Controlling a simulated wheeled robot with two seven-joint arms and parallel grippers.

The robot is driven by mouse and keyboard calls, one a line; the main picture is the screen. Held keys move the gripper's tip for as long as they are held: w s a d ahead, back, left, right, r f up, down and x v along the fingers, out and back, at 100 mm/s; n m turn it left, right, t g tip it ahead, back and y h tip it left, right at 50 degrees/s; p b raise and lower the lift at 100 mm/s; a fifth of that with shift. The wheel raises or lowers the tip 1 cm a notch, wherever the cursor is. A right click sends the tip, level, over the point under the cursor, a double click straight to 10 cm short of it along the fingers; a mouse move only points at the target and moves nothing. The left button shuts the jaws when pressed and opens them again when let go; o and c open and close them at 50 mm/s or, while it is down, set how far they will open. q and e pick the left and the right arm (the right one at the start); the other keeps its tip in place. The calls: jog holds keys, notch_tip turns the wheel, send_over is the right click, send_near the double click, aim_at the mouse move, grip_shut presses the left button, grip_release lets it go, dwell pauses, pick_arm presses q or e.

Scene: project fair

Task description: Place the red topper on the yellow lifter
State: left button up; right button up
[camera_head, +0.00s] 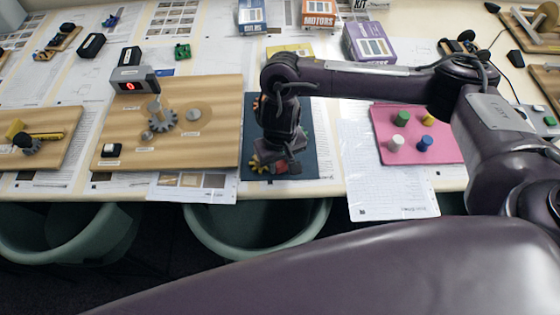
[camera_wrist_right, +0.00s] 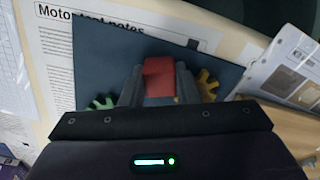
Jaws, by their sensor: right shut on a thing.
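My right gripper (camera_head: 283,163) reaches down over the dark blue mat (camera_head: 309,150) near the table's front edge. In the right wrist view its fingers (camera_wrist_right: 158,88) are shut on a red block (camera_wrist_right: 159,76), which looks like the red topper, above the mat. A yellow peg (camera_head: 402,118) stands upright on the pink board at the right. A yellow piece (camera_head: 15,128) also shows beside a black lever on the wooden board at far left. I cannot tell for sure which is the yellow lifter. My left gripper is not in view.
A yellow gear (camera_wrist_right: 207,86) and a green gear (camera_wrist_right: 102,103) lie on the mat close by the fingers. The pink board (camera_head: 440,150) carries other coloured pegs. A wooden board (camera_head: 215,100) with gears stands left of the mat. Paper sheets (camera_head: 375,180) lie flat between mat and pink board.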

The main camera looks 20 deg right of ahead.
jog(key=shift+f, duration=0.1)
jog(key=o, duration=0.9)
jog(key=shift+o, duration=0.2)
